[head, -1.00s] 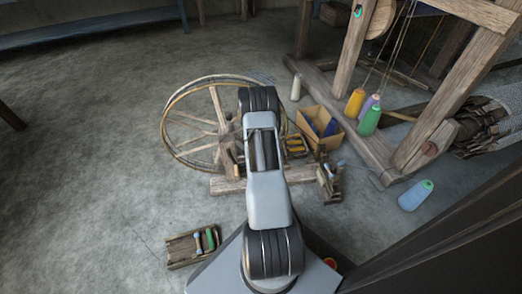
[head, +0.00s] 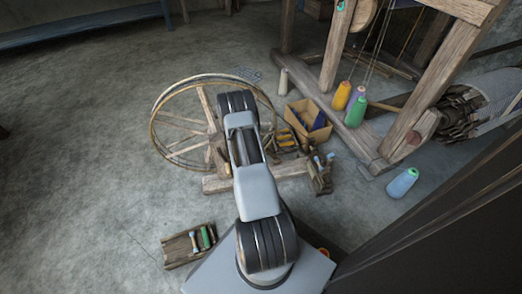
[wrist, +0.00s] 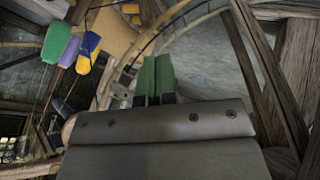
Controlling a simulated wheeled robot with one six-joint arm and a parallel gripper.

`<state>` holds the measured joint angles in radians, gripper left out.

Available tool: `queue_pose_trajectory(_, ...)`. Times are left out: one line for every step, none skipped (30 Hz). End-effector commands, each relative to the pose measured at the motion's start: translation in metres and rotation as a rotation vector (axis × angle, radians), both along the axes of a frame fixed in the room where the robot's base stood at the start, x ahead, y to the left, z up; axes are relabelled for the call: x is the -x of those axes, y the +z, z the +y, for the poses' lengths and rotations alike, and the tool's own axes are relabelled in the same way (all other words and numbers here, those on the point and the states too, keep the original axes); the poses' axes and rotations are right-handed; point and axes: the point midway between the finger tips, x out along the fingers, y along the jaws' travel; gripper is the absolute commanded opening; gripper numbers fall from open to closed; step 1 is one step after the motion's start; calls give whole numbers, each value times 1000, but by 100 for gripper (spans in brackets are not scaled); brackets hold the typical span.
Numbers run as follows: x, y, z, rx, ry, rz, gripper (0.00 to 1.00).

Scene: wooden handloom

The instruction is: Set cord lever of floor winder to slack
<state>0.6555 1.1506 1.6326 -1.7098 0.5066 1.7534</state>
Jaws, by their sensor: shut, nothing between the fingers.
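The floor winder, with its large spoked wooden wheel (head: 153,125) and low base board (head: 214,186), stands on the concrete floor ahead of me. My own arm covers the wheel's right part and the middle of the winder. I cannot make out the cord lever in either view. My gripper (wrist: 154,76) shows in the wrist view with its two green fingers together and nothing between them. Behind the fingers is a curved wooden band that looks like the wheel rim (wrist: 112,72); I see no clear contact. In the head view my gripper is hidden behind my arm.
A cardboard box (head: 318,135) stands right of the winder. Yellow (head: 342,96) and green (head: 356,112) cones stand by the loom frame (head: 332,60). A blue cone (head: 402,183) lies on the floor at right. A wooden tray (head: 176,251) is front left. The floor at left is clear.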

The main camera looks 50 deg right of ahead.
Motion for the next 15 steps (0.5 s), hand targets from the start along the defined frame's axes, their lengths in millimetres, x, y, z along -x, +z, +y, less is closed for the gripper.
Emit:
queue_pose_trajectory(0, 0, 0, 5, 0, 3, 0)
queue_pose_trajectory(0, 0, 0, 6, 0, 3, 0)
queue_pose_trajectory(0, -1, 0, 6, -1, 2, 0)
queue_pose_trajectory(0, -1, 0, 5, -1, 2, 0)
queue_pose_trajectory(0, -1, 0, 5, -1, 2, 0)
queue_pose_trajectory(0, -1, 0, 5, -1, 2, 0)
queue_pose_trajectory(0, -1, 0, 5, -1, 2, 0)
queue_pose_trajectory(0, -1, 0, 5, -1, 2, 0)
queue_pose_trajectory(0, -1, -1, 4, 0, 2, 0)
queue_pose_trajectory(0, -2, -1, 4, -1, 2, 0)
queue_pose_trajectory(0, -4, -2, 4, -1, 2, 0)
queue_pose_trajectory(1, -7, -4, 3, -1, 3, 0)
queue_pose_trajectory(1, -9, -5, 3, -2, 2, 0)
queue_pose_trajectory(1, -12, -7, 4, -1, 2, 0)
queue_pose_trajectory(1, -17, -11, 3, -3, 2, 0)
